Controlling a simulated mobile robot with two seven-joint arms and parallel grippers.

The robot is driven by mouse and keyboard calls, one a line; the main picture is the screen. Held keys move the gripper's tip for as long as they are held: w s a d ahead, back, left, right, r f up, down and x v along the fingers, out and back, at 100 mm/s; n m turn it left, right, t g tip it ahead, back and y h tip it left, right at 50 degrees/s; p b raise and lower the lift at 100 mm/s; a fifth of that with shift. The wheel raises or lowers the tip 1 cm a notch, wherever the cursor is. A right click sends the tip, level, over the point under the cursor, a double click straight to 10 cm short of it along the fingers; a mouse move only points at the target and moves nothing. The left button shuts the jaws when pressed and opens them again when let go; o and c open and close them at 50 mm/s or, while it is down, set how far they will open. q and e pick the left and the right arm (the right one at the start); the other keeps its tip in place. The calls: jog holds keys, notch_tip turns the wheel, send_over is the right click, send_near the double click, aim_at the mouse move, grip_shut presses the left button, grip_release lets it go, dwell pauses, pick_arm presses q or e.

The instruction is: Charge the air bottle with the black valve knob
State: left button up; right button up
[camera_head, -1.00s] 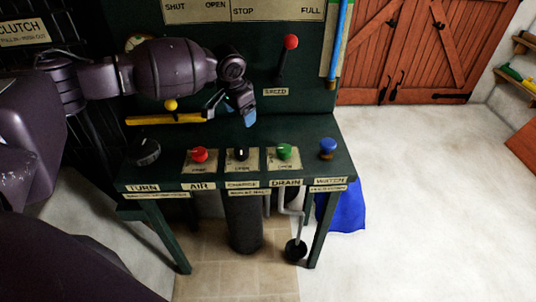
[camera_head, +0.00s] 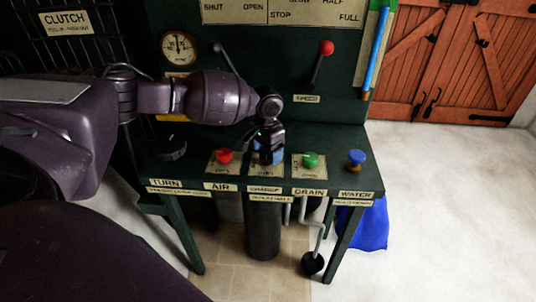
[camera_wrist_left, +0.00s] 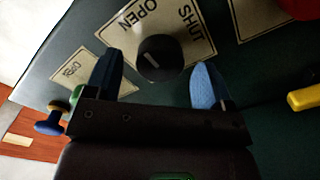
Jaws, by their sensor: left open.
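The black valve knob (camera_wrist_left: 160,58) sits on a cream plate (camera_wrist_left: 190,22) marked OPEN and SHUT in the left wrist view, its white pointer line visible. My left gripper (camera_wrist_left: 158,82) is open, its two blue fingers either side of the knob's near edge; I cannot tell if they touch it. In the head view the left gripper (camera_head: 267,152) is over the middle plate and hides the knob. The air bottle appears to be the dark cylinder (camera_head: 263,228) under the bench. A pressure gauge (camera_head: 178,48) is on the panel behind. My right gripper is not in view.
On the bench (camera_head: 372,180), a red knob (camera_head: 224,156) is left of the gripper, a green knob (camera_head: 310,160) and a blue knob (camera_head: 356,158) right. A red-tipped speed lever (camera_head: 321,65) stands behind. Open floor (camera_head: 450,200) lies to the right.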

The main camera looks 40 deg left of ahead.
pick_arm(q)
jog(key=shift+f, duration=0.65)
jog(key=shift+c, duration=0.2)
jog(key=c, duration=0.9)
